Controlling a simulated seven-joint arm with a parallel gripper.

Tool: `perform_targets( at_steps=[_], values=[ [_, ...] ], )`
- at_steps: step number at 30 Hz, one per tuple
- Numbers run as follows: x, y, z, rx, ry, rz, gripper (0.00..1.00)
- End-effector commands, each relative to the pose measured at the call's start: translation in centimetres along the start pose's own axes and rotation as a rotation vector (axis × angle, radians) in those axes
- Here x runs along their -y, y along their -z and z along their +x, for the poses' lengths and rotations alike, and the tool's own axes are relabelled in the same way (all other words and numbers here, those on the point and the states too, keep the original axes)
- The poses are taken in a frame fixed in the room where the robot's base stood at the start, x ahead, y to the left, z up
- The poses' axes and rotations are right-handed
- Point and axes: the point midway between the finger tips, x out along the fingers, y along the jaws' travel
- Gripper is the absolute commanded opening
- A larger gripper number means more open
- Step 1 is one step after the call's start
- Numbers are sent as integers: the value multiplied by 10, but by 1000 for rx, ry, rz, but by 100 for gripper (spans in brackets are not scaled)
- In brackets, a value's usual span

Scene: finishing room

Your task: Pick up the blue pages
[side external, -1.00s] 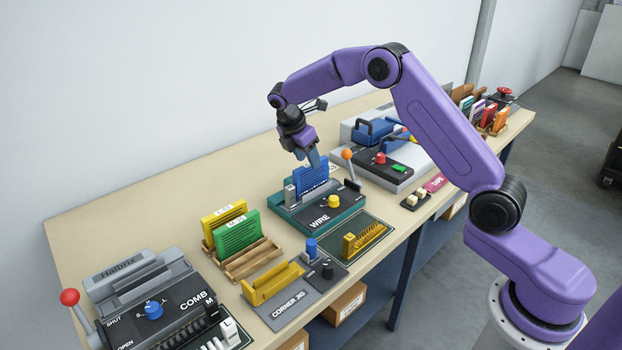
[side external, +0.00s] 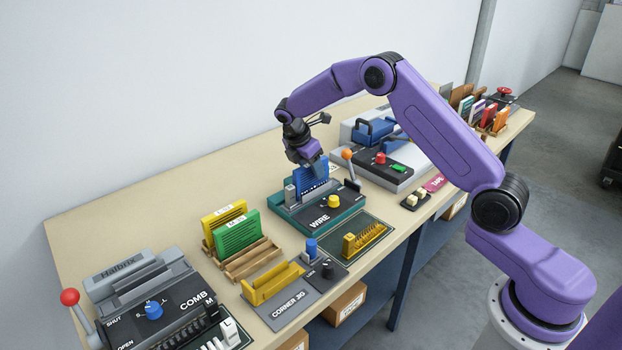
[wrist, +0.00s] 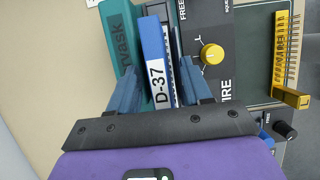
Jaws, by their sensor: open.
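The blue pages (side external: 311,178) stand upright in the teal wire machine (side external: 343,214). In the wrist view the blue pages (wrist: 155,55) carry a white label reading D-37. My gripper (side external: 316,166) is lowered over their top from above. In the wrist view my gripper (wrist: 155,85) is open, with one blue-grey finger on each side of the pages. The fingers look close to the faces; I cannot tell whether they touch.
An orange-knobbed lever (side external: 347,154) stands just right of the pages. A yellow knob (side external: 334,201) is on the machine's front. Green pages (side external: 237,232) and yellow pages (side external: 223,217) stand in a wooden rack to the left. The bench strip behind is bare.

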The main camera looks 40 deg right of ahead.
Motion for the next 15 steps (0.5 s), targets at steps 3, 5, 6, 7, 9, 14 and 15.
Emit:
perform_targets(
  at_steps=[3,5,6,7,9,14,15],
  values=[
    [0,1,2,0,1,0,49],
    [0,1,2,0,1,0,49],
    [0,1,2,0,1,0,49],
    [0,1,2,0,1,0,49],
    [0,1,2,0,1,0,49],
    [0,1,2,0,1,0,36],
    [0,1,2,0,1,0,23]
  ],
)
